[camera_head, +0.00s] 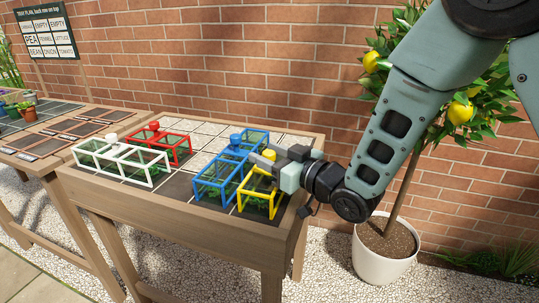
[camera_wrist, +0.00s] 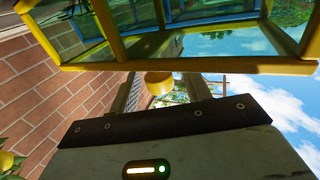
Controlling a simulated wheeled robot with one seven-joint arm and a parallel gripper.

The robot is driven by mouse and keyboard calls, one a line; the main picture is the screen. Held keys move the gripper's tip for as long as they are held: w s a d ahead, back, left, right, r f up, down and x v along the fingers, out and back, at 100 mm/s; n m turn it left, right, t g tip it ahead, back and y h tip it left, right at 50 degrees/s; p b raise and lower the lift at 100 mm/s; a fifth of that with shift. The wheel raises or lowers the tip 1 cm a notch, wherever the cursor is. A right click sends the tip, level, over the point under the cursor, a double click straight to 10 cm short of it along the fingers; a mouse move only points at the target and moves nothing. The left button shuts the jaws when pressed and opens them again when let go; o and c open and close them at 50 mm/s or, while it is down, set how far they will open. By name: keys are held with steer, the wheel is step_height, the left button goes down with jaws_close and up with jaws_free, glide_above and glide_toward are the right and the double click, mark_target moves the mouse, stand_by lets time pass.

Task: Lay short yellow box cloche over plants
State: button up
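The short yellow box cloche (camera_head: 243,201) stands at the right front of the planting table, with green plants visible through its panes. It looks level; I cannot tell whether its whole lower rim touches the bed. My gripper (camera_head: 265,161) is right above it. In the wrist view, the cloche's yellow frame (camera_wrist: 190,65) fills the top, and its yellow knob (camera_wrist: 159,83) lies between my two fingers (camera_wrist: 164,92). The fingers appear apart, with gaps showing beside the knob. In the head view the gripper partly hides the cloche's top.
A long blue cloche (camera_head: 198,186) stands close on the yellow one's left. White (camera_head: 152,174) and red (camera_head: 187,149) cloches stand farther left on the table (camera_head: 185,218). A potted lemon tree (camera_head: 382,262) is at the right. A sign (camera_head: 46,36) and brick wall stand behind.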

steer(key=shift+r, duration=0.15)
steer(key=p+v, duration=1.1)
steer(key=v, duration=0.1)
stand_by(0.3)
